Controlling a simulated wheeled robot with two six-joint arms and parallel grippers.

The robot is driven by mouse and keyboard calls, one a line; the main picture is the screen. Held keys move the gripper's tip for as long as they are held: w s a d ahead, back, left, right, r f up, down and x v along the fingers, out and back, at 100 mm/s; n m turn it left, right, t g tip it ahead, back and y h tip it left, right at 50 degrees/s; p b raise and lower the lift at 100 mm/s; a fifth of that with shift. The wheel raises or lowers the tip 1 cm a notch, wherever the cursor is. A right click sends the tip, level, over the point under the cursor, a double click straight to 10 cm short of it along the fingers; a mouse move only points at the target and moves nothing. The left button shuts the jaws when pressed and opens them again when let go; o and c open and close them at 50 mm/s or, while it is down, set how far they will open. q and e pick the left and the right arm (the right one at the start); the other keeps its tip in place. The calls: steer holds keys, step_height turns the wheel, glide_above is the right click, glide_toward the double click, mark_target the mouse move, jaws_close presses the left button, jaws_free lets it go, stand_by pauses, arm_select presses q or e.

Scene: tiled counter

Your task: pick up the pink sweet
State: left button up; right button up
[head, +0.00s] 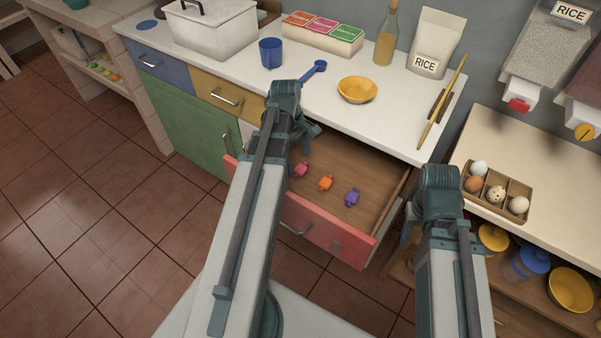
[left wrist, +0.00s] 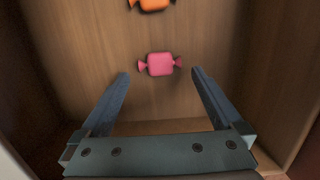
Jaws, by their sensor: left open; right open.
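The pink sweet (head: 301,170) lies in the open drawer with the red front, leftmost of three wrapped sweets. In the left wrist view the pink sweet (left wrist: 160,64) lies on the wooden drawer floor, just beyond and between the fingertips. My left gripper (left wrist: 158,82) is open and empty; in the head view my left gripper (head: 308,135) is partly hidden by its own arm. An orange sweet (head: 325,183) lies right of the pink one and also shows at the top of the left wrist view (left wrist: 150,4). My right gripper (head: 410,222) is mostly hidden behind its wrist, right of the drawer.
A purple sweet (head: 352,197) lies right of the orange one. The red drawer front (head: 325,235) and the drawer's side walls surround the sweets. An egg box (head: 504,182) stands at right.

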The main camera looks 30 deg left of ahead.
mark_target(300, 168)
arm_select(q)
steer(key=f+b, duration=0.3)
steer(key=f, duration=0.1)
steer(key=shift+d, duration=0.35)
steer(key=shift+r, duration=0.1)
steer(key=c, duration=1.2)
steer(key=shift+c, duration=0.2)
steer(key=shift+r, duration=0.1)
step_height(300, 168, up, 10)
steer(key=p, duration=1)
